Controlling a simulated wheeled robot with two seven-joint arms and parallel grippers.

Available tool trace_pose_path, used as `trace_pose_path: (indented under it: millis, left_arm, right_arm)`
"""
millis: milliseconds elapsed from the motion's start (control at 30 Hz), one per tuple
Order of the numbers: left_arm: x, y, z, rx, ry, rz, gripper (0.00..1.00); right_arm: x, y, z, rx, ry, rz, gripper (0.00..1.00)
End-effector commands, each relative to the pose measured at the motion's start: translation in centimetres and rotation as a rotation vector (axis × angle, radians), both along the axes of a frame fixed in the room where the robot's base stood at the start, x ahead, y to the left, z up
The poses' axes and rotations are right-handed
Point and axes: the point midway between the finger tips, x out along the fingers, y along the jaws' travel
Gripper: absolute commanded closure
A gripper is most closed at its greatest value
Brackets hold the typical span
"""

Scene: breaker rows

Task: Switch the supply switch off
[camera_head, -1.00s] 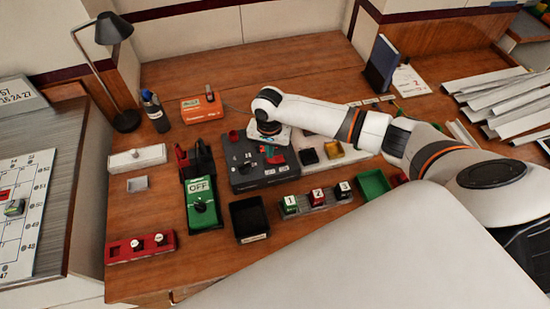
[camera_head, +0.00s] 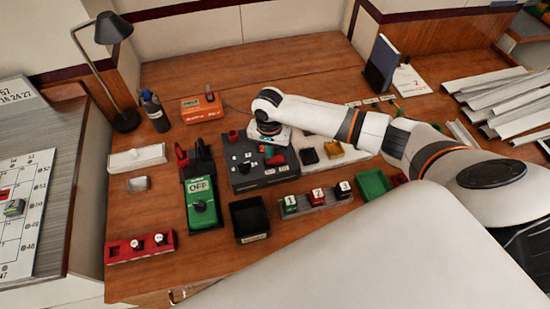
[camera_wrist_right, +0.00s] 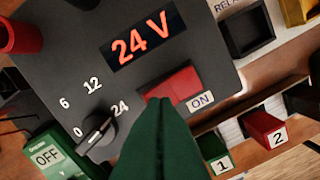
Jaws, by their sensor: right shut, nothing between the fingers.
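The supply is a dark grey box (camera_head: 240,180) in the middle of the bench. In the right wrist view its display (camera_wrist_right: 142,37) glows "24 V". Its red supply switch (camera_wrist_right: 174,82) sits below the display, beside a white "ON" label (camera_wrist_right: 200,101). My right gripper (camera_wrist_right: 160,101), with dark green fingers, is shut and empty. Its tips are at the near edge of the red switch and hide part of it; I cannot tell whether they touch. In the head view the right gripper (camera_head: 268,151) is over the supply's right half. My left gripper is not in view.
A green box labelled OFF (camera_head: 203,214) stands left of the supply, with an empty black tray (camera_head: 249,219) in front. A rack of numbered blocks (camera_head: 316,205) is at the front right. An orange device (camera_head: 201,108) is behind. Bare wood lies at the back.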

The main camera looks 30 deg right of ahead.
Motion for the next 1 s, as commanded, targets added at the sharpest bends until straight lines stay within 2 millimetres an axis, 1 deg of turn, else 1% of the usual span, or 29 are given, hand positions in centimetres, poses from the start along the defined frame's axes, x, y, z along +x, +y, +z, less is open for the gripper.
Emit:
trace_pose_path:
  millis: [1000]
  left_arm:
    - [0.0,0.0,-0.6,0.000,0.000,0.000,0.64]
  right_arm:
    - [0.0,0.0,-1.6,-0.001,0.001,0.000,1.00]
